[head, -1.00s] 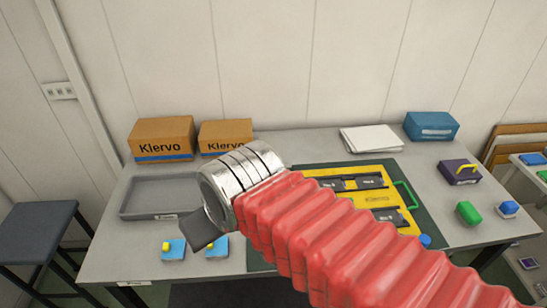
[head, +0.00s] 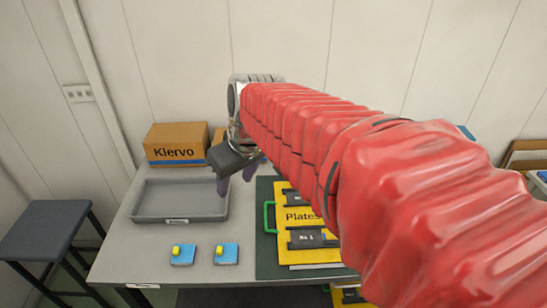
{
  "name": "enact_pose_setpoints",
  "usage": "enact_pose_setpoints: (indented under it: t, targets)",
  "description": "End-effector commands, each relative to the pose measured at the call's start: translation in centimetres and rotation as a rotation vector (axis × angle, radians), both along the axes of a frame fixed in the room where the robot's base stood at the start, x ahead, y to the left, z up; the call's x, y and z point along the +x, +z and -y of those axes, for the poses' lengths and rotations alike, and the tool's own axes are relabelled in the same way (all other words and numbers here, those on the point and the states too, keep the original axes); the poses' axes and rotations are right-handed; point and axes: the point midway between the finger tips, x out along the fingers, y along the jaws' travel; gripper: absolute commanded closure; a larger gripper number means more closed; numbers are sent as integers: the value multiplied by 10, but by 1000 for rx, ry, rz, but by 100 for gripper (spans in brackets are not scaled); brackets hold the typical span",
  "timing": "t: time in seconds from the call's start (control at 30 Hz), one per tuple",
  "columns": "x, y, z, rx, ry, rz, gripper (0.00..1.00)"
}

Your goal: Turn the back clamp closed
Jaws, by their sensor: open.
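A yellow board (head: 287,245) marked "Plates" lies on a dark green mat (head: 266,258), with a green handle (head: 269,217) on its left side. A dark clamp (head: 292,198) shows at its back, partly behind my red arm; whether it is turned closed I cannot tell. A second dark clamp (head: 308,238), labelled "No. 1", lies nearer the front. The right part of the board is hidden by my arm. My gripper (head: 237,176) is open and empty, with purple fingertips, left of the back clamp and apparently above the table.
A grey tray (head: 180,217) stands left of the mat. A "Kiervo" carton (head: 177,143) stands behind. A dark stool (head: 45,225) is left of the table. My arm covers the right side.

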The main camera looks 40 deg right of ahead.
Motion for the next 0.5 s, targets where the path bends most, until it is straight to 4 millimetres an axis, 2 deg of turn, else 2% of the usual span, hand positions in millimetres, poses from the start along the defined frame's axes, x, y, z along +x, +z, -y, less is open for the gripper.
enact_pose_setpoints:
  t: [0.03,0.2,0.37,0.5]
  targets:
    - [9,-2,13,1,-2,-9,55]
    - [36,-6,55,4,18,-24,55]
    - [56,-15,100,10,38,-32,55]
    - [70,-26,143,15,55,-35,55]
